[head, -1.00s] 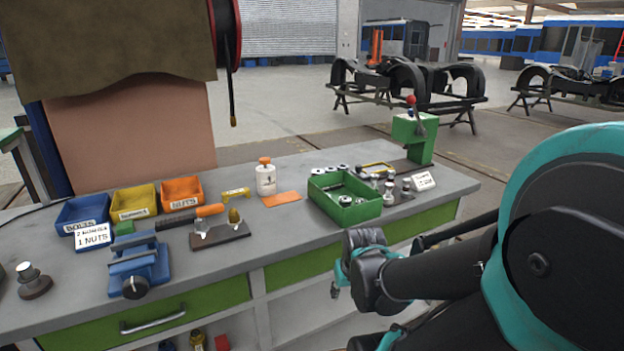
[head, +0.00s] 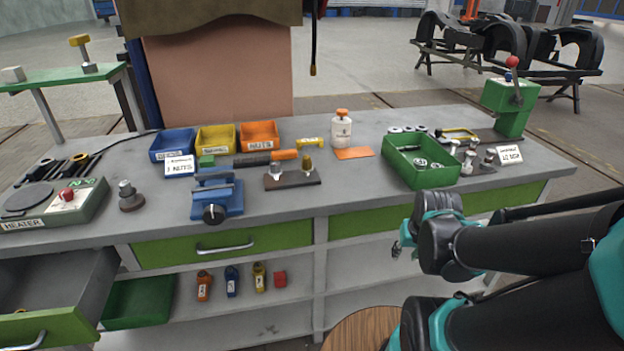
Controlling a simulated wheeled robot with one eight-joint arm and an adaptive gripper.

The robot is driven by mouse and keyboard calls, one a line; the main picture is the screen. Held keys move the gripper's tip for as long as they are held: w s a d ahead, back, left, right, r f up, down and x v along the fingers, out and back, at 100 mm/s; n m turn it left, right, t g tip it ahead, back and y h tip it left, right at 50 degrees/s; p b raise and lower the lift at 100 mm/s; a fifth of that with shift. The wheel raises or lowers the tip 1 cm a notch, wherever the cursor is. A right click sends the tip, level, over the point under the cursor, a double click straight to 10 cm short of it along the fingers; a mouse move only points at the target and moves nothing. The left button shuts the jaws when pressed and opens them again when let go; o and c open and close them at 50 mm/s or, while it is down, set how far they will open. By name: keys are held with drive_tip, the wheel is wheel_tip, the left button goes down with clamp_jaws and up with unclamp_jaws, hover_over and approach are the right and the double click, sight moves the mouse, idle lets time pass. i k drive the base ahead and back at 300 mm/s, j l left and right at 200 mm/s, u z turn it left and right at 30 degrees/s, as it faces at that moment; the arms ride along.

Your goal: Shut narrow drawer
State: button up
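The workbench has several green-fronted drawers. At the lower left, a drawer (head: 58,328) with a green front and a metal handle stands pulled out, with its grey inside showing. The wider middle drawer (head: 270,238) is shut, and a green front (head: 365,221) to its right also looks flush. My gripper (head: 398,250) is in front of the bench at right of centre, far from the open drawer. Its fingers are small and partly hidden by my wrist, so I cannot tell whether they are open.
On the benchtop stand a blue vise (head: 215,198), a heater (head: 62,203), small bins (head: 258,136) and a green tray (head: 421,165). A green bin (head: 138,302) and several small bottles sit on the shelf. A round wooden top (head: 362,330) is low in front.

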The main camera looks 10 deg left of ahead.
sight(64, 296)
drive_tip(key=u, duration=2.65)
